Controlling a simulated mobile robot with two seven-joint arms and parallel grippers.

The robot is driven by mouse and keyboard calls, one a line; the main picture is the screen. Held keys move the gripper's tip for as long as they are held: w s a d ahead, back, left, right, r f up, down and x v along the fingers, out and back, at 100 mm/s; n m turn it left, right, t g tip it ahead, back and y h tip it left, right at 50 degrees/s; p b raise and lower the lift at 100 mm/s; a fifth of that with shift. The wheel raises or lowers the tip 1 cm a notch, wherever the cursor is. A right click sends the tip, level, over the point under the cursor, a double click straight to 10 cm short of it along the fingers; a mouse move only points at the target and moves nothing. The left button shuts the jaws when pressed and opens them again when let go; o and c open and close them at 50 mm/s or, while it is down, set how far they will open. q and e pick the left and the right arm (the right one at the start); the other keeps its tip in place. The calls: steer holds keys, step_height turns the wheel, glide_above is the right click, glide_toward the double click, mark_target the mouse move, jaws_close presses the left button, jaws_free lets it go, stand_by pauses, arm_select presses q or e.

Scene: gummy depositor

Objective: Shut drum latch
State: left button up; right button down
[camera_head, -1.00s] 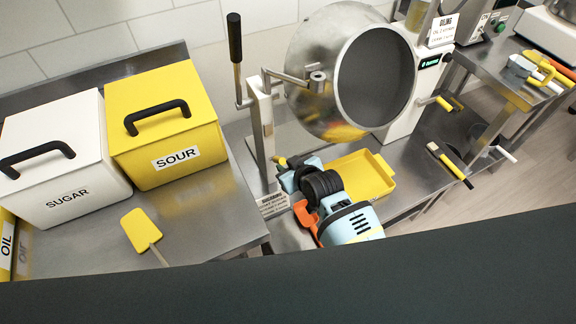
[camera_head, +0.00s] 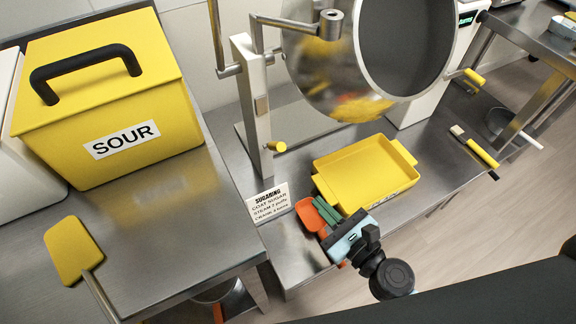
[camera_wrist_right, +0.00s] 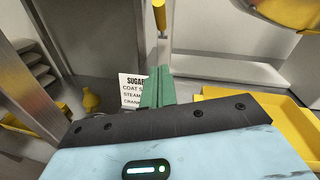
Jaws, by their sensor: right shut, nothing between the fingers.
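The metal drum (camera_head: 325,80) stands tilted at the back with its dark round opening facing right. A yellow-tipped handle also shows at the top of the right wrist view (camera_wrist_right: 159,18). My right gripper (camera_head: 324,209) is over the steel bench, below and right of the knob and apart from it. Its green fingers (camera_wrist_right: 157,88) are together and empty. My left gripper is out of view.
A yellow tray (camera_head: 365,170) lies right of my right gripper, with an orange scoop (camera_head: 307,214) close by the fingers. A sugaring sign (camera_head: 268,202) stands to the left. The yellow sour bin (camera_head: 100,120) and a yellow spatula (camera_head: 72,250) are on the left bench.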

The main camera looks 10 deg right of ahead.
mark_target(274, 146)
steer(key=w+a+r+p, duration=0.1)
steer(key=w+a, duration=0.1)
steer(key=w, duration=0.3)
steer(key=w+a+r+m+p, duration=0.1)
steer(key=w+a+p, duration=0.1)
steer(key=w, duration=0.4)
steer(key=shift+w+a+r+p, duration=0.15)
steer(key=shift+a+r+p, duration=0.2)
steer(key=shift+a, duration=0.4)
